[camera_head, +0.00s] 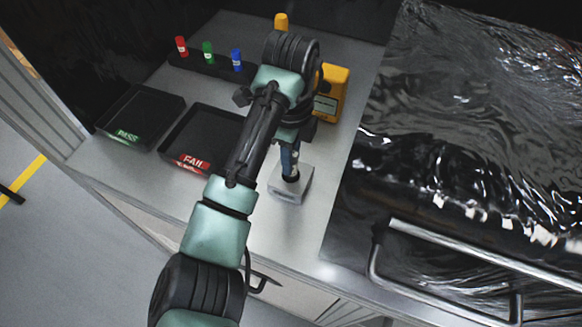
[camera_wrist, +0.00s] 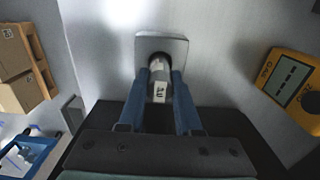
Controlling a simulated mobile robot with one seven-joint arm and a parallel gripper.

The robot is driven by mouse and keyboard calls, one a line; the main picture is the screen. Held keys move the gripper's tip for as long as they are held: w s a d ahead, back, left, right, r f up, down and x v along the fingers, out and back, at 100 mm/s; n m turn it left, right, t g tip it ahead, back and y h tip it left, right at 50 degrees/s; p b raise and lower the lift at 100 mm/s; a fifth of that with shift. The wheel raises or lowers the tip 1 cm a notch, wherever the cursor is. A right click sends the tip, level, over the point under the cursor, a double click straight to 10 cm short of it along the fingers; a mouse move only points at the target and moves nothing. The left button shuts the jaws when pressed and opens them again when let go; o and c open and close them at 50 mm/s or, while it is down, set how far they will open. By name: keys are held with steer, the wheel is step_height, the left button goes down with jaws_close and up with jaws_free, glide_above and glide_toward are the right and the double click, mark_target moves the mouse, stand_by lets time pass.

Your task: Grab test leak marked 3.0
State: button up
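A small metal cylinder with a white label (camera_wrist: 159,89), apparently a test leak, stands in a round dark hole of a grey square block (camera_wrist: 180,46). The label's print is small and turned, so I cannot read it surely. The block also shows in the head view (camera_head: 291,190), on the bench below my gripper (camera_head: 289,160). My gripper's two blue fingers (camera_wrist: 160,84) point at the block, one on each side of the cylinder. They lie very close to its sides; I cannot tell whether they press on it.
A black rack (camera_head: 222,68) at the back holds red (camera_head: 181,47), green (camera_head: 208,53) and blue (camera_head: 236,60) pieces. A yellow meter (camera_head: 331,93) stands right of my gripper. Black PASS (camera_head: 140,116) and FAIL (camera_head: 205,135) trays lie left. Bench front is clear.

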jaws_close()
